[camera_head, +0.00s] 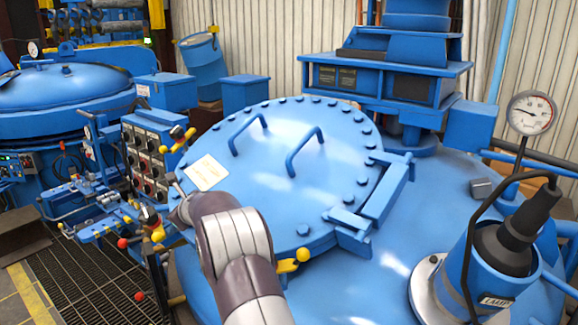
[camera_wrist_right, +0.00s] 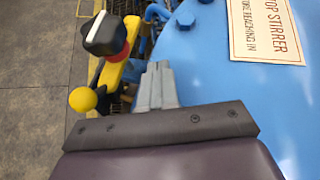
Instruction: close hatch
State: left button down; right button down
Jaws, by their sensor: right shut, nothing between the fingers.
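The hatch (camera_head: 300,165) is a round blue lid with bolts around its rim and two bar handles (camera_head: 305,150). In the right wrist view the gripper's fingers (camera_wrist_right: 157,85) are together and empty, beside a yellow clamp (camera_wrist_right: 108,75) with a dark-topped knob. My left gripper is not in view.
A control box (camera_head: 145,160) with several knobs stands left of the hatch. A yellow handle (camera_head: 293,263) sticks out at its front rim. A capped blue cylinder (camera_head: 490,260) and a gauge (camera_head: 531,112) stand at the right. Grated floor (camera_head: 80,270) lies at lower left.

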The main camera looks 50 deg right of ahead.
jog(key=shift+d+f+b, duration=0.25)
jog(key=shift+f, duration=0.3)
jog(key=shift+d+f+b, duration=0.2)
jog(key=shift+f, duration=0.3)
jog(key=shift+s+f, duration=0.1)
jog(key=shift+f, duration=0.4)
jog(key=r+p, duration=0.2)
jog(key=r, duration=0.1)
jog(key=r+p, duration=0.1)
jog(key=shift+a+r+p, duration=0.25)
jog(key=shift+a+p, duration=0.1)
jog(key=shift+a, duration=0.05)
jog(key=a+r+p, duration=0.4)
jog(key=r+p, duration=0.1)
jog(key=r, duration=0.4)
jog(key=shift+w+a+r, duration=0.2)
jog(key=shift+a+r, duration=0.1)
jog(key=shift+a, duration=0.05)
